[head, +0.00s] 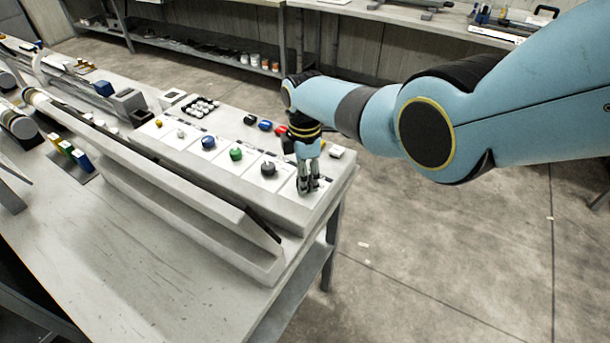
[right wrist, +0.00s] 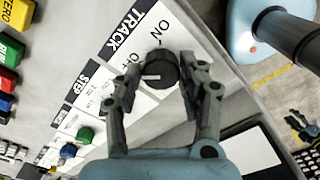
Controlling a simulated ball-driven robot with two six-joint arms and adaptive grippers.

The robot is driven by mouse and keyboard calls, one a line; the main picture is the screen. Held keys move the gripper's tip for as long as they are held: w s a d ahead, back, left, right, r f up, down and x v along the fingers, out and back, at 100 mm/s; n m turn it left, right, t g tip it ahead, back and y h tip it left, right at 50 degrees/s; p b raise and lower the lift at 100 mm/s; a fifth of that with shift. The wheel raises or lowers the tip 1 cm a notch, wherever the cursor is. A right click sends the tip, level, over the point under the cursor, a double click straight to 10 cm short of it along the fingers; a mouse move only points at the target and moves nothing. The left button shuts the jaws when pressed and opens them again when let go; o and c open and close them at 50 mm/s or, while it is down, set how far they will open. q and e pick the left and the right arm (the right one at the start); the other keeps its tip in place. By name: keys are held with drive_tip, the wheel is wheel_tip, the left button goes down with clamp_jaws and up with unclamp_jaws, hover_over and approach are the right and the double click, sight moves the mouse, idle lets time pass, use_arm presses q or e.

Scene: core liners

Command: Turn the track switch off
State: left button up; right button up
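The track switch is a dark round knob (right wrist: 162,70) on a white plate labelled TRACK in the right wrist view. A short pale mark on it lies toward the left of the picture. The ON label (right wrist: 167,35) is above it; a second label, at left, is partly covered by a finger. My right gripper (right wrist: 158,75) is open, its fingers on either side of the knob; I cannot tell whether they touch it. In the head view my right gripper (head: 308,188) points down at the panel's near right end and hides the knob. My left gripper is not in view.
A dark knob (head: 268,168), a green knob (head: 236,154) and a blue knob (head: 208,142) line the panel to the left. Coloured blocks, including a red one (head: 281,131), stand behind. A long pale channel (head: 180,195) runs along the front. Open floor lies right.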

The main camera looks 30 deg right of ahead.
drive_tip(key=o, duration=0.3)
wheel_tip(320, 180, up, 12)
idle(0.6)
idle(0.3)
